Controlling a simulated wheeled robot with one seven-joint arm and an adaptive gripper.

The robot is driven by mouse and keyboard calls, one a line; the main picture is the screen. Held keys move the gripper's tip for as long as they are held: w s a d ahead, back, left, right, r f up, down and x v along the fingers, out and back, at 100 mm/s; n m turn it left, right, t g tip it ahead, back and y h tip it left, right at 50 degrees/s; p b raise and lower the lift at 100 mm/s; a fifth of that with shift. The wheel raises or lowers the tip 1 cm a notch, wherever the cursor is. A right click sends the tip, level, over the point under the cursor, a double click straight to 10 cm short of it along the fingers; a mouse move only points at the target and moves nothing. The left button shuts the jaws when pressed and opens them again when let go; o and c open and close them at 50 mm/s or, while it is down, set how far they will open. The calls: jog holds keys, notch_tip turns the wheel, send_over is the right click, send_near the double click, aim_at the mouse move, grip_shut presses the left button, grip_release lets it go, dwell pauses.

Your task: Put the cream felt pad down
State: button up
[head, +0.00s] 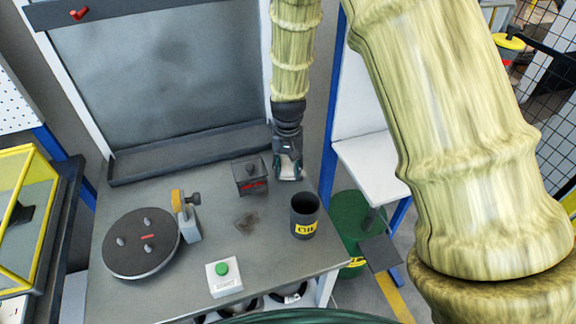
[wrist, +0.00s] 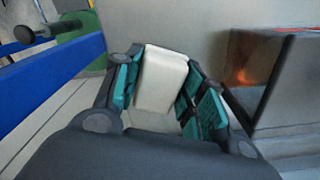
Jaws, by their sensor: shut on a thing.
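The cream felt pad (wrist: 162,78) sits between the two teal-lined fingers of my gripper (wrist: 155,85) in the wrist view. My gripper is shut on it. In the head view my gripper (head: 288,172) points down at the back right of the grey worktable (head: 270,262), to the right of a dark box with a red mark. The pad (head: 289,167) shows there only as a small pale patch between the fingers. I cannot tell whether the pad touches the table.
The dark box (head: 250,176) stands just left of my gripper; a dark OIL cup (head: 304,217) stands in front. A round dark turntable (head: 141,245), a clamp-like device (head: 187,215) and a green-button box (head: 224,277) are further left and front. The table's right edge is close.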

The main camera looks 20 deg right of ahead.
aim_at(288, 166)
jog(key=shift+f, duration=0.2)
jog(key=o, duration=1.1)
jog(key=shift+c, duration=0.2)
jog(key=shift+r, duration=0.1)
notch_tip(288, 166, up, 12)
jog(key=b, duration=0.2)
